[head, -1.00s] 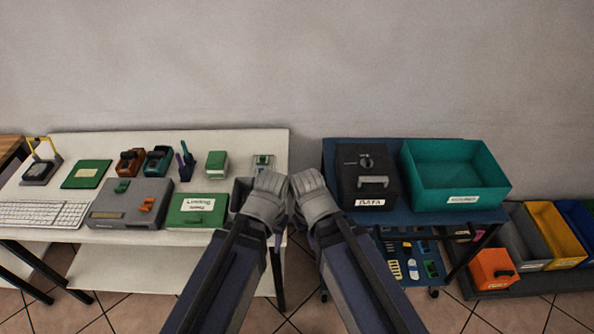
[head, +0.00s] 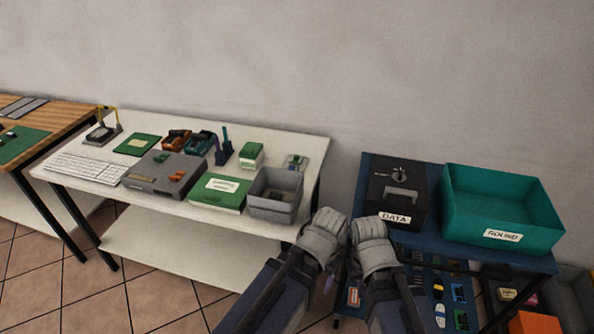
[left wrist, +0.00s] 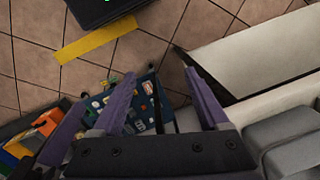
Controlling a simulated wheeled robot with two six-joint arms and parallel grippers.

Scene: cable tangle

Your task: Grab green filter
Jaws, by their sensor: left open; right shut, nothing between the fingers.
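Several green things lie on the white table (head: 165,217), and I cannot tell which one is the green filter. A small green piece (head: 158,157) and an orange piece (head: 177,176) sit on a grey device (head: 152,178). A green box with a white label (head: 220,192) and a small green-and-white box (head: 251,154) are to its right. My left gripper (left wrist: 160,72) is open, its purple fingers apart and empty over the floor. My right gripper (head: 370,240) is shut and empty beside it, right of the table. Its fingertips are hidden in the head view.
A grey bin (head: 275,194) stands at the white table's right end. A blue cart (head: 435,238) holds a black DATA box (head: 397,192) and a teal bin (head: 502,205), with small parts below. A wooden table (head: 58,113) stands at far left. A white keyboard (head: 90,167) lies left of the device.

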